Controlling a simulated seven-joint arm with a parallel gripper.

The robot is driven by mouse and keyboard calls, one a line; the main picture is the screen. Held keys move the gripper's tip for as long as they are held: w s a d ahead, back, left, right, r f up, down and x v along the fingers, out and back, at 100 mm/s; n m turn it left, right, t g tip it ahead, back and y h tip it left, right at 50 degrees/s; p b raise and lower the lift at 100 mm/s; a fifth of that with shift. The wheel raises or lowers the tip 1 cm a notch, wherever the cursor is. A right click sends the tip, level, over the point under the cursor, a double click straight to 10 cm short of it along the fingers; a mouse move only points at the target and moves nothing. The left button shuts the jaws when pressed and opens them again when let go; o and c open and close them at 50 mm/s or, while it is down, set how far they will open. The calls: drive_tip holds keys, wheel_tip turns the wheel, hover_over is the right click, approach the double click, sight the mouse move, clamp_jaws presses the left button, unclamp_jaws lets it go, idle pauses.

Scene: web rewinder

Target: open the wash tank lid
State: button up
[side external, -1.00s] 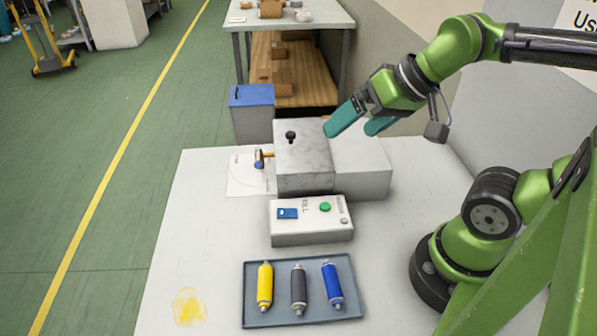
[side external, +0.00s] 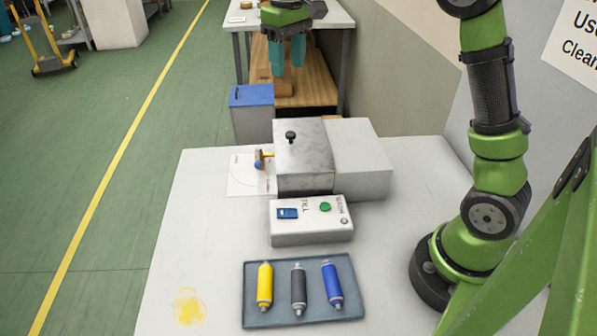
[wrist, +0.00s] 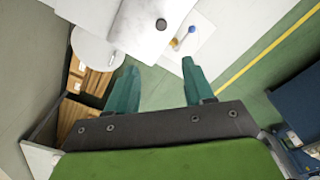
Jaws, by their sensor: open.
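The wash tank lid (side external: 318,160) is a grey marbled metal cover with a black knob (side external: 291,136), lying closed over the left part of the pale tank block (side external: 358,160). In the wrist view the lid (wrist: 135,25) and its knob (wrist: 161,24) are at the top edge, beyond my fingertips. My gripper (side external: 287,68) has teal fingers pointing down, is open and empty, and appears high up, clear of the lid in the side view. The fingers also show in the wrist view (wrist: 158,70), spread apart with nothing between them.
A yellow-and-blue lever (side external: 263,160) sticks out at the tank's left side above a white marked sheet (side external: 246,181). A control box (side external: 311,228) stands in front. A tray (side external: 345,285) holds three cylinders. A blue-topped bin (side external: 252,97) stands behind the table.

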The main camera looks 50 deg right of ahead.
sight(290, 133)
drive_tip(key=f, duration=1.6)
drive_tip(key=shift+s+a+f, duration=0.1)
drive_tip(key=shift+s+a, duration=0.05)
drive_tip(key=shift+s, duration=0.2)
clamp_jaws()
